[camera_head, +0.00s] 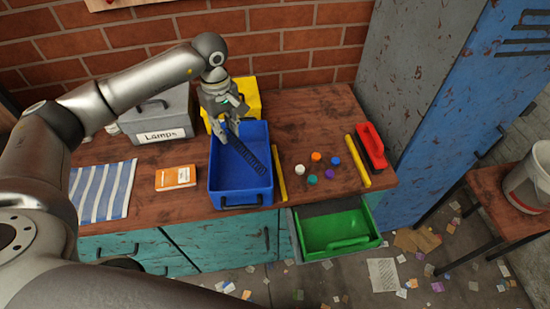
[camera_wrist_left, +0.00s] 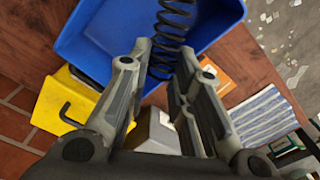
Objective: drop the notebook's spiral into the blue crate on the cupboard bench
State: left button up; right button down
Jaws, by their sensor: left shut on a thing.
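The notebook's spiral (camera_head: 246,157) is a black wire coil. It hangs tilted from my left gripper (camera_head: 231,133), which is shut on its upper end. The blue crate (camera_head: 240,198) stands on the wooden cupboard bench, and the spiral and fingertips are over its opening in the head view. I cannot tell whether the spiral touches the crate floor. In the left wrist view the spiral (camera_wrist_left: 176,22) runs from between the fingers (camera_wrist_left: 162,75) across the blue crate (camera_wrist_left: 100,30). My right gripper is not in view.
A grey box labelled Lamps (camera_head: 160,118), a yellow crate (camera_head: 246,100), an orange notebook (camera_head: 176,178) and a striped cloth (camera_head: 101,190) surround the crate.

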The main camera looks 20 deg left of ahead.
pick_arm(q)
notch_tip(320, 180, down, 6)
jog(key=w+b, duration=0.1)
jog(key=b, duration=0.1)
jog(key=shift+w+f+n+b, duration=0.15)
jog(key=shift+w+n+b, duration=0.15)
jog(key=shift+b, duration=0.1)
jog(key=o, duration=0.9)
notch_tip(320, 180, up, 12)
